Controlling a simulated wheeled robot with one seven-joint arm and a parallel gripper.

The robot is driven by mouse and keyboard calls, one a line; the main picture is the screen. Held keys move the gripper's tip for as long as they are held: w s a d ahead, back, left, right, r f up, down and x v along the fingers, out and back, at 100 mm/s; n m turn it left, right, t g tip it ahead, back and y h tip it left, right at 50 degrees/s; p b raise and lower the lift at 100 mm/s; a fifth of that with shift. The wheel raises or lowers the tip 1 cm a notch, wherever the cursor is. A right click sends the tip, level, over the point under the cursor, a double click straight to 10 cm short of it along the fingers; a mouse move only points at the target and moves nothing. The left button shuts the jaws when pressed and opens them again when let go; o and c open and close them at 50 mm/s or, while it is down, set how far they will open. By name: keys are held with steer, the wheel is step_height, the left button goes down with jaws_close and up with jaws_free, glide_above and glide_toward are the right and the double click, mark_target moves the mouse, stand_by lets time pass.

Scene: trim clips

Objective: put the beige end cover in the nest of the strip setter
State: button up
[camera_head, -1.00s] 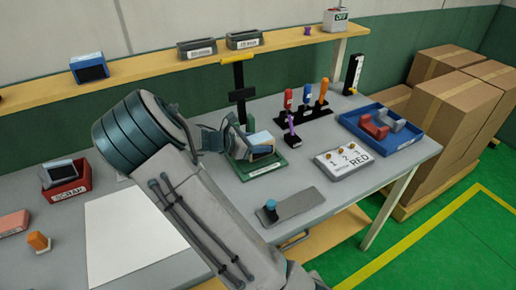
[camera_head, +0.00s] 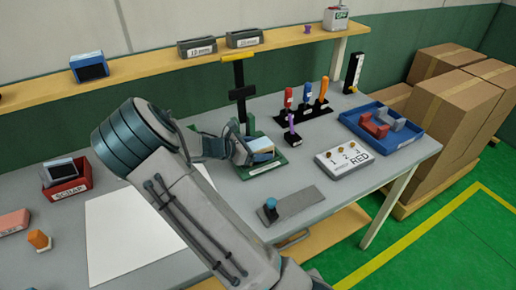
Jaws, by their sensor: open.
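The strip setter is a green base plate (camera_head: 270,167) with a black post (camera_head: 240,98) and a yellow bar on top, at the middle of the table. A small block-like piece with a beige-to-pale-blue top and dark front (camera_head: 262,149) sits at the green base; it looks like the beige end cover. My gripper (camera_head: 240,150) is at the left side of this piece, very close to it, and open. My gripper and arm hide the nest, so I cannot tell how the piece is seated or whether the fingers touch it.
A red SCRAP bin (camera_head: 68,184) holding a grey piece stands left. A grey plate with a blue knob (camera_head: 290,203) lies in front.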

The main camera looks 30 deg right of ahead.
steer(key=shift+r, duration=0.25)
steer(key=v, duration=1.1)
steer(key=s+a+r+m+t+y, duration=0.1)
steer(key=s+a+r+m+y, duration=0.1)
steer(key=s+m+y, duration=0.2)
steer(key=s+a+r+m+y, duration=0.1)
steer(key=s+r+m+y, duration=0.2)
steer(key=s, duration=1)
steer(key=s+a+r+m+t+y, duration=0.1)
steer(key=s+a+r+m+y, duration=0.1)
steer(key=s+m+y, duration=0.4)
steer(key=shift+s+a+r+m+t+y+b, duration=0.35)
steer(key=shift+s+m, duration=0.85)
steer(key=shift+m, duration=1.5)
steer(key=shift+f, duration=0.1)
